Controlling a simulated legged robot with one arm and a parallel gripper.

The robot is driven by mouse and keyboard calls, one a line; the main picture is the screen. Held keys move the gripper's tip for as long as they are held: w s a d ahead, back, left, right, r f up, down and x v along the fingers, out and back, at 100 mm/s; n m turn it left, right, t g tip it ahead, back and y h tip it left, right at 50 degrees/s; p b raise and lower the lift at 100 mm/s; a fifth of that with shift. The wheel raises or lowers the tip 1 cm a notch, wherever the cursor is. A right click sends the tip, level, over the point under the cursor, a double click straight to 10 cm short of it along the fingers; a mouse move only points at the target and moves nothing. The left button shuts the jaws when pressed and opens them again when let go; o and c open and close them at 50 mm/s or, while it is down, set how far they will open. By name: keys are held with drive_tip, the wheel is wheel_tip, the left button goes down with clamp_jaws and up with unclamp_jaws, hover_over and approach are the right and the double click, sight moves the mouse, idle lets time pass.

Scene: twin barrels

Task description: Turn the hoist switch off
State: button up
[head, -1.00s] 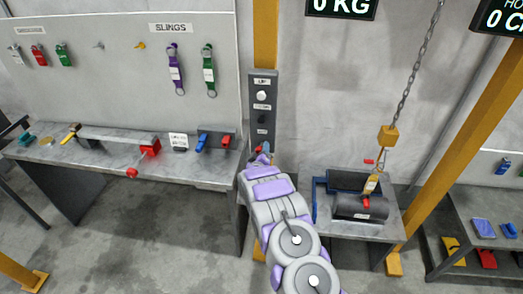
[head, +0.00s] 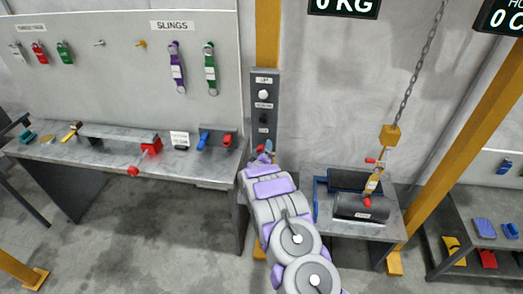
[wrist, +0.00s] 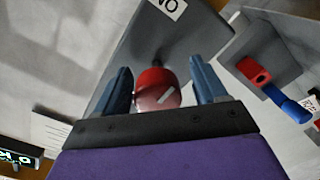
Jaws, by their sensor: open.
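The hoist switch panel (head: 264,101) is a dark upright box on the yellow post, with a white button, a black knob and labels. A red rotary knob (wrist: 155,82) with a white mark shows in the wrist view, below a partly seen label that reads like "NO". My gripper (wrist: 159,68) is open, with one blue finger on each side of the red knob. I cannot tell whether the fingers touch it. In the head view my gripper (head: 264,150) is at the panel's lower end and partly hides the red knob.
A workbench (head: 95,161) with red and blue tools stands left of the post. A dark barrel (head: 364,207) lies on a low table at the right under the hoist chain (head: 418,77). A yellow beam (head: 455,140) slants at the right.

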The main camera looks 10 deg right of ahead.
drive_tip(key=v, duration=1.7)
drive_tip(key=shift+a, duration=0.15)
drive_tip(key=s+a+r+m+g+y+b, duration=0.35)
drive_tip(key=s+r+g+y, duration=0.35)
drive_tip(key=s+r+g, duration=0.3)
drive_tip(key=s+d+r+g+b, duration=0.1)
drive_tip(key=s+d+r+g, duration=0.1)
drive_tip(key=s, duration=1.1)
drive_tip(key=s+d+r+m+g+h+b, duration=0.1)
drive_tip(key=s+d+r+g, duration=0.2)
drive_tip(key=s, duration=1)
drive_tip(key=s+d+r+m+g+b, duration=0.1)
drive_tip(key=s+d+r+g, duration=0.1)
drive_tip(key=s, duration=1.2)
drive_tip(key=shift+d+g+h, duration=0.3)
drive_tip(key=shift+d+g, duration=0.4)
drive_tip(key=shift+d, duration=0.25)
drive_tip(key=shift+s+r, duration=0.1)
drive_tip(key=shift+r, duration=0.05)
